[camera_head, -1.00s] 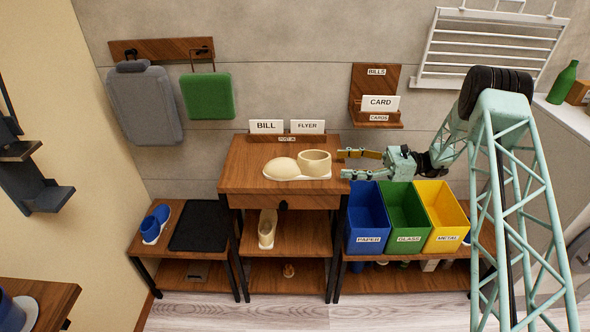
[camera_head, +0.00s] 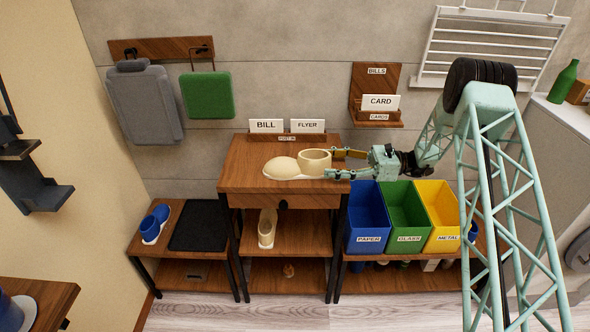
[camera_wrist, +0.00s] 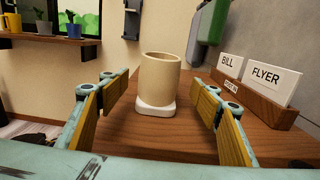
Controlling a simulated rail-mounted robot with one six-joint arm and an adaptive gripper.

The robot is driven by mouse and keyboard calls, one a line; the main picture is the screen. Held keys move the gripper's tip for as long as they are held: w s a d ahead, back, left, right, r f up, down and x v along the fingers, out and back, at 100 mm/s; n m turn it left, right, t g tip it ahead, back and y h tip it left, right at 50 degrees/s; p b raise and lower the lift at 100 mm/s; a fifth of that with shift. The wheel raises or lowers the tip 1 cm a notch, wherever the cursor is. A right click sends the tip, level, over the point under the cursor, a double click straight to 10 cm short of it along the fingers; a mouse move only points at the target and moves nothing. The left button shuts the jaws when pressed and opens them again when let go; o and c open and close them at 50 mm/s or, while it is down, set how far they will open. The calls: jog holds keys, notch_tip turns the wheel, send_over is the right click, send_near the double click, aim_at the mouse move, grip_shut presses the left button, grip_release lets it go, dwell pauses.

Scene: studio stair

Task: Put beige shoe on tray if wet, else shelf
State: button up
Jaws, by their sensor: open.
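A beige shoe (camera_head: 298,164) with a pale sole lies on the wooden cabinet top (camera_head: 240,172), its ankle end to the right; in the wrist view its round ankle part (camera_wrist: 158,85) stands between the fingers. My gripper (camera_head: 330,164) is open, its fingertips at either side of the ankle end, not closed on it. A second beige shoe (camera_head: 267,228) stands on the shelf (camera_head: 300,235) below. A black tray (camera_head: 200,226) lies on the low bench at left. I cannot tell from the surface whether the shoe is wet.
Blue (camera_head: 367,217), green (camera_head: 405,217) and yellow (camera_head: 437,213) bins stand right of the cabinet. A card holder (camera_head: 287,138) lines the cabinet's back edge. A grey bag (camera_head: 145,105) hangs on the wall above.

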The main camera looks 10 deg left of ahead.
aim_at(308, 156)
jog(key=shift+s+a, duration=0.1)
jog(key=shift+a, duration=1.3)
jog(key=shift+s+a+b, duration=0.2)
jog(key=shift+a+b, duration=0.1)
jog(key=shift+a, duration=1)
jog(key=shift+s+a+b, duration=0.15)
jog(key=shift+a+b, duration=0.15)
jog(key=shift+a, duration=1)
jog(key=shift+c, duration=0.5)
jog(key=shift+r, duration=0.1)
jog(key=c, duration=1.1)
jog(key=shift+r+p, duration=0.4)
jog(key=shift+r, duration=1.05)
jog(key=s+a+r+p, duration=0.1)
jog(key=s+a, duration=0.1)
jog(key=s, duration=0.5)
jog(key=s+a+r+p, duration=0.1)
jog(key=s, duration=0.7)
jog(key=shift+s+a, duration=0.3)
jog(key=shift+a, duration=0.1)
